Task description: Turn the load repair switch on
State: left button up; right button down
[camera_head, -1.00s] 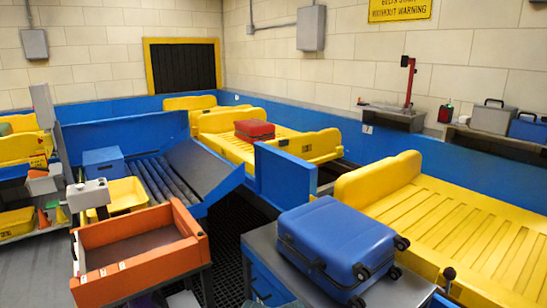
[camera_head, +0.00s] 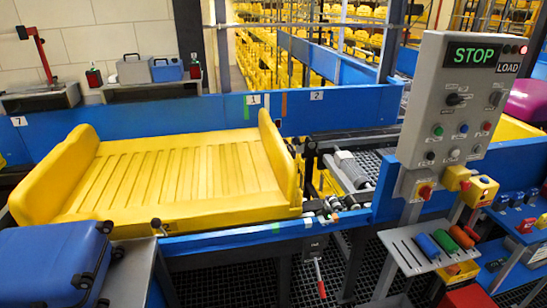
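A grey control panel (camera_head: 413,125) stands upright on a post at the right. Its top display (camera_head: 474,54) reads STOP in green, and a plate beside it (camera_head: 508,68) reads LOAD. A black rotary knob (camera_head: 456,99) and a grey one (camera_head: 497,98) sit below, with green (camera_head: 438,130) and red (camera_head: 487,126) buttons lower down. The small labels are too small to read, so I cannot tell which control is the load repair switch. A small red light (camera_head: 523,50) shows at the top right corner. Neither of my grippers is in view.
A yellow tray (camera_head: 190,170) lies on the blue-sided conveyor. A blue suitcase (camera_head: 45,265) lies at lower left. A red-handled lever (camera_head: 320,280) hangs below the conveyor edge.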

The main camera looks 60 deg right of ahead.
aim_at(425, 193)
jog(key=l+z, duration=0.1)
jog(key=z, duration=3.2)
jog(key=i+l, duration=0.15)
jog(key=l, duration=0.2)
jog(key=i+l+z, duration=0.1)
jog(key=l, duration=0.25)
jog(key=i+l+z, duration=0.1)
jog(key=i+l, duration=0.35)
jog(key=l, duration=0.25)
